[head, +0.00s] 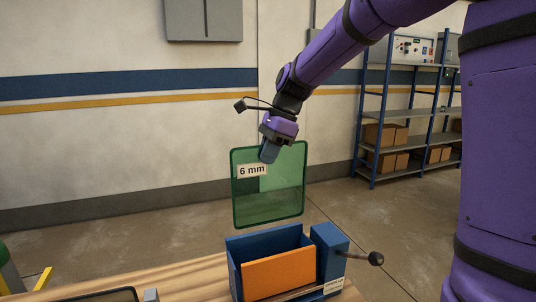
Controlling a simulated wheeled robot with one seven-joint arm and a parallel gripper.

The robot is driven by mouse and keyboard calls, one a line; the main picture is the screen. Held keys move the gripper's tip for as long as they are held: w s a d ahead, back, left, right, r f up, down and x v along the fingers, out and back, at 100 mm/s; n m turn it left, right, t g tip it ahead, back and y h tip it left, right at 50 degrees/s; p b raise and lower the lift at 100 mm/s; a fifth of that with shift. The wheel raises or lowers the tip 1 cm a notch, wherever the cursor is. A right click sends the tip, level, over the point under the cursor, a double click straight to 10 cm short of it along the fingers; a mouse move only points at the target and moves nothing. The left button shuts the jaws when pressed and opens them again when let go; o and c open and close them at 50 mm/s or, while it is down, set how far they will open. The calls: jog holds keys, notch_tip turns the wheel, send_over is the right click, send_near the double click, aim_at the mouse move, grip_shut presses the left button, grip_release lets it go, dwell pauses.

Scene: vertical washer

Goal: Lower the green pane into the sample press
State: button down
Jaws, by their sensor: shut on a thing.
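The green pane (283,200) is a see-through sheet with a dark green rim and a "6 mm" label. It hangs roughly upright, tilted slightly, in the middle of the head view. My gripper (269,154) is shut on the pane's top edge. The sample press (236,244) is a blue open-topped box with an orange plate (278,274) inside and a blue side block (329,250) with a black-knobbed lever (375,258). The pane appears above the press, with its bottom edge apart from it. The exact alignment in depth cannot be told.
The press stands on a wooden table (185,279). A dark-rimmed item (110,295) lies partly cut off at the table's front left. A blue shelf rack (411,112) with boxes stands far right at the wall. The space around the pane looks clear.

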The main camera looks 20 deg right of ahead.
aim_at(268, 188)
jog(key=shift+f, duration=0.1)
jog(key=shift+f, duration=8.55)
jog(key=c, duration=1.2)
grip_release()
jog(key=shift+f, duration=0.1)
jog(key=shift+r, duration=4.05)
